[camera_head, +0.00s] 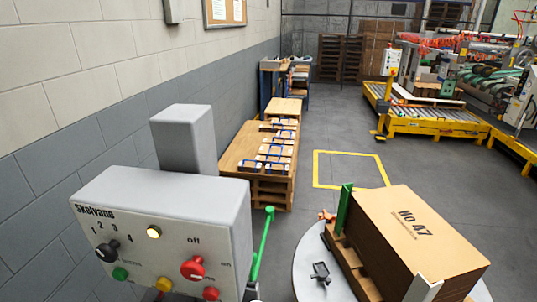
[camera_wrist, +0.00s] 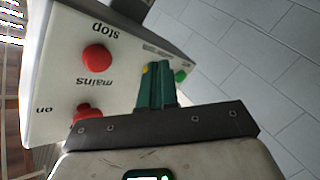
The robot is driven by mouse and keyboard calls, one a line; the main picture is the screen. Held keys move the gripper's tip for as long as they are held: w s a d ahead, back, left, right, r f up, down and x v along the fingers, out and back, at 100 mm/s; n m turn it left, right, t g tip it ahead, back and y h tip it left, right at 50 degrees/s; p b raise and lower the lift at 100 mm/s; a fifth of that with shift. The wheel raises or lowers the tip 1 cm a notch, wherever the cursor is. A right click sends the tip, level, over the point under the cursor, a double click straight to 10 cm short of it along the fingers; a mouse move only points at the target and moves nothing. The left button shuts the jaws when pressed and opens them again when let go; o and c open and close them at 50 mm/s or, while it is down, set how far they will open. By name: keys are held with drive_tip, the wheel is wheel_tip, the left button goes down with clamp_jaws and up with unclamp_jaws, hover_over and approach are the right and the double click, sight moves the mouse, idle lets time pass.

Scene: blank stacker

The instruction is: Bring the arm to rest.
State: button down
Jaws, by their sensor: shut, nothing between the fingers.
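My gripper (camera_wrist: 156,70) shows in the wrist view as two green fingers close together, shut and empty. It is in front of the lower edge of a pale control box, with a gap I cannot judge. The control box (camera_head: 150,205), marked Skelvane, stands at the front left in the head view. It also shows upside down in the wrist view (camera_wrist: 60,60). It has a red mains knob (camera_head: 193,268), a black selector knob (camera_head: 107,251) and a lit lamp (camera_head: 153,232). I cannot clearly make out my gripper in the head view.
A green lever (camera_head: 263,240) stands right of the control box. A round pale table (camera_head: 305,262) bears a brown stack marked No 47 (camera_head: 410,235). Pallets with blue-strapped bundles (camera_head: 272,155) lie by the left wall. A yellow-outlined floor area (camera_head: 350,168) is bare.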

drive_tip(key=d+f+m+g+h, duration=0.2)
drive_tip(key=d+f+m+h, duration=0.15)
drive_tip(key=d, duration=0.65)
drive_tip(key=d+f+m+g+h, duration=0.1)
drive_tip(key=d+f+m+h, duration=0.3)
drive_tip(key=d, duration=0.7)
drive_tip(key=d+f+m+g+h, duration=0.25)
drive_tip(key=d+f, duration=0.35)
drive_tip(key=d, duration=0.4)
drive_tip(key=s+d+f+m+g, duration=0.2)
drive_tip(key=s+d, duration=0.4)
drive_tip(key=s, duration=0.3)
drive_tip(key=s+d+f+m+g+y, duration=0.1)
drive_tip(key=s+d+f+m+g, duration=0.1)
drive_tip(key=s+d+m+g, duration=0.2)
drive_tip(key=s+d+g, duration=0.1)
drive_tip(key=s+d, duration=0.2)
drive_tip(key=s, duration=0.2)
drive_tip(key=shift+s+d+f, duration=0.3)
drive_tip(key=shift+s, duration=0.05)
idle(2.8)
